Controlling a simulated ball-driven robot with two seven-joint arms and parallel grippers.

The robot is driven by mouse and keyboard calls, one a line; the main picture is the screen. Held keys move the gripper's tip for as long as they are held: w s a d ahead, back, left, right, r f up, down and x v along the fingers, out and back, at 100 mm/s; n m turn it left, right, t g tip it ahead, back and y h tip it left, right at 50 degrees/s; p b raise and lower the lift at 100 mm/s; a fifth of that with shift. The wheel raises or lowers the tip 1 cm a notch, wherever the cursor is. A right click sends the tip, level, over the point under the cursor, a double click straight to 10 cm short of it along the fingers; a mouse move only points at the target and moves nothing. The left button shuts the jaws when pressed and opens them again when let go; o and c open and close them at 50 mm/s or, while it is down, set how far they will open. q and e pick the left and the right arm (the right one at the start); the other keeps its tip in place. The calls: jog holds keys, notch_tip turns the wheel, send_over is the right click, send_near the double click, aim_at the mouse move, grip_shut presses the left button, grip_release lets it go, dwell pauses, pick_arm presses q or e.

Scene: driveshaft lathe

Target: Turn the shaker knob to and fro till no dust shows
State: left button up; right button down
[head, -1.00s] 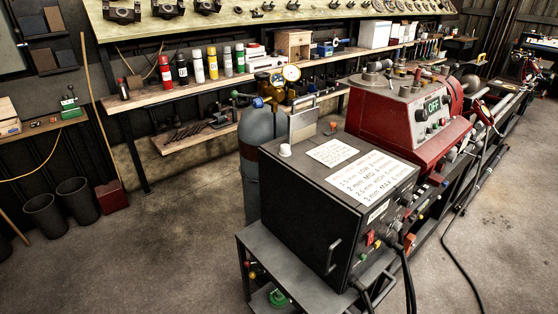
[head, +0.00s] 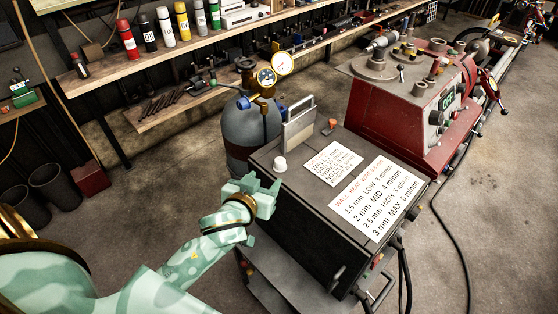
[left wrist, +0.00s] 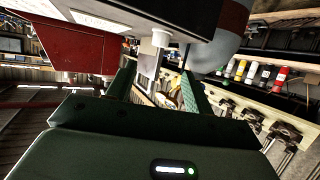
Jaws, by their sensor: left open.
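A white knob (head: 280,164) stands on the top left corner of the black machine box. I take it to be the shaker knob, though no label says so. It also shows in the left wrist view (left wrist: 161,38), above the gap between the fingers. My left gripper (head: 265,188) is in front of the box's left side, just short of the knob and apart from it. Its fingers (left wrist: 158,88) are open with nothing between them. I cannot make out any dust. My right gripper is out of view.
A grey gas cylinder (head: 250,130) with gauges stands behind the box. An upright metal panel (head: 298,125) is on the box's back edge. The red lathe (head: 405,105) stands to the right.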

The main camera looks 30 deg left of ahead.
pick_arm(q)
send_near(278, 163)
jog(key=w, duration=0.2)
jog(key=x, duration=0.5)
jog(key=b+x, duration=0.1)
jog(key=x, duration=0.2)
jog(key=shift+s+f, duration=0.15)
jog(key=shift+f, duration=0.25)
jog(key=shift+w+a+f, duration=0.1)
jog(key=shift+w+f, duration=0.15)
jog(key=shift+w, duration=0.45)
jog(key=c, duration=1)
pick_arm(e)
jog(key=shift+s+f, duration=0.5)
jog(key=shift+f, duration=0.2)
